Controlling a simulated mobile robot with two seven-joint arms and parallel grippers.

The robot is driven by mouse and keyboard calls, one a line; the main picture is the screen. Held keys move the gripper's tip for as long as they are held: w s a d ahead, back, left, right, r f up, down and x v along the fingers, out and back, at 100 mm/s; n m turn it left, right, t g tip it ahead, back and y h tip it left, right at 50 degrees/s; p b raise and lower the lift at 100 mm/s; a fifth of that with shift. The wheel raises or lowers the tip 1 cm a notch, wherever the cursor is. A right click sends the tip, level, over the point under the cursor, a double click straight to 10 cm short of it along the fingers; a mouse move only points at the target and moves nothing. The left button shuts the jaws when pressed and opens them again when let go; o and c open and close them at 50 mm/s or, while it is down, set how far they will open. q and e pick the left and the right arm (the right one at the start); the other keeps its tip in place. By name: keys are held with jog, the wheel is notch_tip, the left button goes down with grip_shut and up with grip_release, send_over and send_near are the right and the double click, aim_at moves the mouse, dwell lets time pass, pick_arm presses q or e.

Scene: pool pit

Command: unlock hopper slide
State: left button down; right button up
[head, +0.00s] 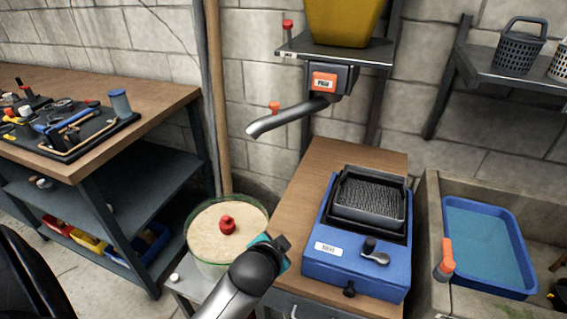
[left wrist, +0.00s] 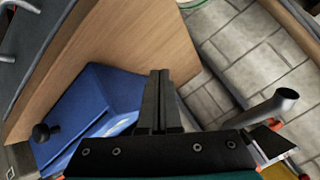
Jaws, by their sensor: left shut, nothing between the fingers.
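The yellow hopper (head: 343,20) stands on a grey wall shelf at the top. Below it is a dark slide housing (head: 345,80) with an orange labelled front (head: 324,81). A grey spout (head: 290,118) runs down to the left from it, with an orange knob (head: 274,106) on top. A red-topped pin (head: 287,36) stands at the shelf's left end. My left gripper (head: 283,243) is shut and empty, low in front of the bench and well below the spout. In the left wrist view its fingers (left wrist: 158,82) are together, and the spout end (left wrist: 287,95) shows at right. My right gripper is not in view.
A blue machine (head: 340,266) with a dark tray sits on the wooden bench (head: 300,205). A round glass tub (head: 202,221) with a red knob is left of the gripper. A sink with a blue basin (head: 485,285) is at right. Air below the spout is clear.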

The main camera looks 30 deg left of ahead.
pick_arm(q)
jog(key=w+a+r+m+t+y, duration=0.1)
jog(key=w+a+r+m+t, duration=0.1)
jog(key=r, duration=0.8)
jog(key=w+a+r+m+t+y, duration=0.2)
jog(key=w+a+r+t, duration=0.3)
jog(key=r, duration=0.6)
jog(key=w+a+r+m+t+y, duration=0.2)
jog(key=w+a+r+m+t, duration=0.1)
jog(key=w+r, duration=0.4)
notch_tip(320, 180, up, 4)
jog(key=shift+a+f+m+t, duration=0.2)
jog(key=shift+f+m+t, duration=0.05)
jog(key=shift+m+t, duration=0.5)
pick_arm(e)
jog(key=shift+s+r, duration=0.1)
